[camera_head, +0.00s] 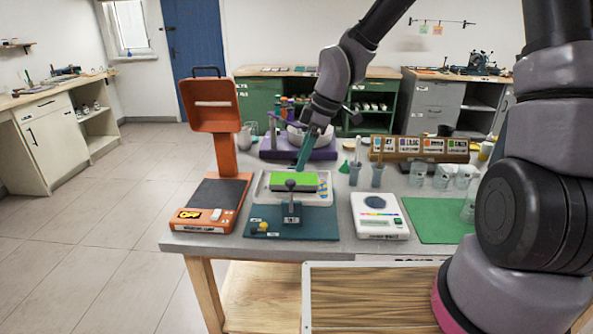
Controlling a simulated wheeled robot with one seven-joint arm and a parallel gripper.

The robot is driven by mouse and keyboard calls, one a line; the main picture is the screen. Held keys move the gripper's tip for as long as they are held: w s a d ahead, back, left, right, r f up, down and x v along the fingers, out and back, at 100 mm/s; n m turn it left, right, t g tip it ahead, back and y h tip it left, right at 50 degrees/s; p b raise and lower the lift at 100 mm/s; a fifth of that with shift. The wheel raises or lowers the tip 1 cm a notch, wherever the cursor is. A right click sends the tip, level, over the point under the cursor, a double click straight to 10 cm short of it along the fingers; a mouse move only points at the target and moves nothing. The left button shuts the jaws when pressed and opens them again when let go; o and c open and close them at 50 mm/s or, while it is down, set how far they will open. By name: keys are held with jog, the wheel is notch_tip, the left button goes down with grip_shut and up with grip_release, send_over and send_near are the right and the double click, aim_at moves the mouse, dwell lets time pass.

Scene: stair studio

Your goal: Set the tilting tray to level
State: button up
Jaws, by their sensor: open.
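The tilting tray (325,192) is a pale tray with a bright green inner surface. It sits on a dark teal base (320,224) near the front of the grey table. A dark post with a round knob (290,185) stands in front of it and hides part of the green surface. I cannot tell how far the tray tilts. A small yellow ball (263,226) is at the base's left. My gripper (299,170) points down just above the tray's back edge, open. Its fingers overlap in this view, and contact with the tray cannot be made out.
An orange lamp-like stand (228,150) rises close at the left. A white scale (379,214) and a green mat (435,218) lie to the right. My arm covers the table's right side.

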jog(key=shift+v, duration=2)
jog(key=s+d+r+m+t+h, duration=0.2)
jog(key=d+r+m+t+h, duration=0.1)
jog(key=d+r+m, duration=0.85)
jog(key=s+d+r+m+t, duration=0.4)
jog(key=s+d+r+m, duration=0.5)
jog(key=d, duration=0.3)
jog(key=shift+s+r+m+y, duration=0.25)
jog(key=shift+s+m+y, duration=0.2)
jog(key=shift+m, duration=0.2)
jog(key=shift+a, duration=0.1)
